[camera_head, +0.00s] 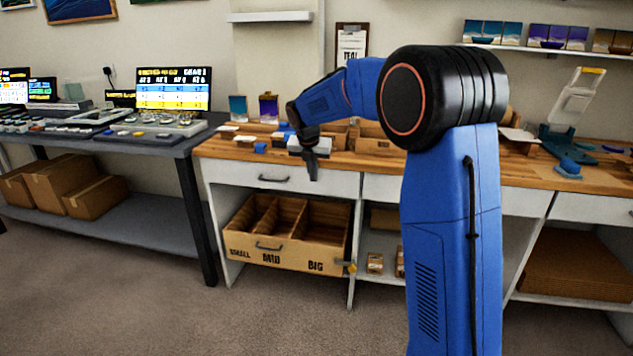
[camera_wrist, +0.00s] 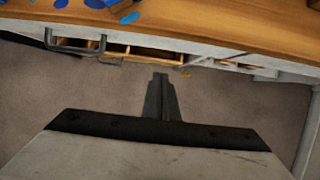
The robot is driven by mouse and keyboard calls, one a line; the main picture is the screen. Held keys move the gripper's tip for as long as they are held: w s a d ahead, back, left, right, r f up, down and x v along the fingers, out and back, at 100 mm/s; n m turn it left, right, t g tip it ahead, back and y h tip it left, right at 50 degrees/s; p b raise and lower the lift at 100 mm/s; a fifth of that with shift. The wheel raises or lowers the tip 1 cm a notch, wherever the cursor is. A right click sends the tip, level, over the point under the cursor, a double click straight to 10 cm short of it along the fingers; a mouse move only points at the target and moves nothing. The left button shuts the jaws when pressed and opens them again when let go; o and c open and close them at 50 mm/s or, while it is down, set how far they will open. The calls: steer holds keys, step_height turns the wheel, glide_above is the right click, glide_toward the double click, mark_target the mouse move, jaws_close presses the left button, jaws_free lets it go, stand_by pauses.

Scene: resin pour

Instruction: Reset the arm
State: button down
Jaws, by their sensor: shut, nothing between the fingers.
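My blue and black arm reaches over the front of the wooden workbench (camera_head: 235,147) in the head view. My gripper (camera_head: 313,172) hangs down near the bench's front edge, in front of the white drawer. In the wrist view the gripper's fingers (camera_wrist: 160,80) are together, with nothing between them and the carpet behind them. The bench edge (camera_wrist: 220,40) runs across the top of that view, apart from the fingers. My arm hides part of the bench in the head view.
A cardboard sorting box (camera_head: 285,248) marked SMALL, MID and BIG sits on the shelf below. A dark table (camera_head: 180,148) with screens stands at the left, brown boxes (camera_head: 95,197) under it. A white and teal press (camera_head: 572,110) stands at the right. The carpet in front is clear.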

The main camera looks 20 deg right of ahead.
steer(key=v, duration=0.5)
steer(key=s+d+r+m+y, duration=0.1)
steer(key=s+r+m, duration=0.1)
steer(key=s+m, duration=0.8)
steer(key=s+d+r+m, duration=0.1)
steer(key=s+m, duration=0.3)
steer(key=s, duration=1.1)
steer(key=s+f+m, duration=0.4)
steer(key=s+m, duration=0.4)
steer(key=s, duration=0.4)
steer(key=s+f+m+t+y, duration=0.1)
steer(key=s+f+m, duration=0.4)
steer(key=s, duration=0.8)
steer(key=m, duration=0.3)
steer(key=shift+a+f, duration=0.3)
steer(key=shift+a, duration=0.05)
